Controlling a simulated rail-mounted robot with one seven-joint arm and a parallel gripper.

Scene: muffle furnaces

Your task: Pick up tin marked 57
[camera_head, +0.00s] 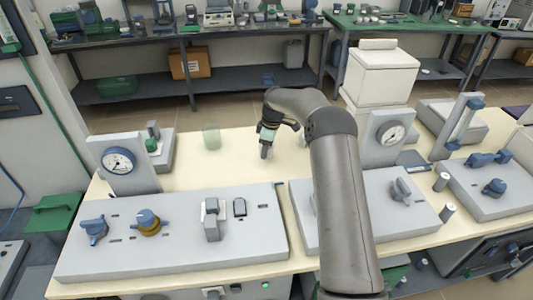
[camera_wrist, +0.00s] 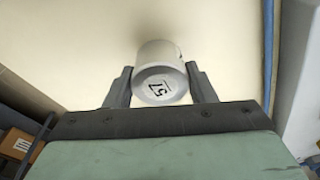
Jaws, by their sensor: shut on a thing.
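The tin marked 57 (camera_wrist: 161,76) is a small pale grey-white cylinder with a black 57 on the end facing the wrist camera. My gripper (camera_head: 265,151) is shut on it, one dark finger on each side of the tin in the wrist view. In the head view my gripper points down over the back middle of the cream bench (camera_head: 225,175). The tin cannot be told apart from the fingers there. I cannot tell whether the tin still touches the surface.
A translucent greenish jar (camera_head: 211,138) stands left of my gripper. A gauge box (camera_head: 125,168) and a control panel (camera_head: 170,232) are at the left. A white box (camera_head: 380,75) and a second gauge (camera_head: 390,135) stand right. Small grey cylinders (camera_head: 441,182) stand further right.

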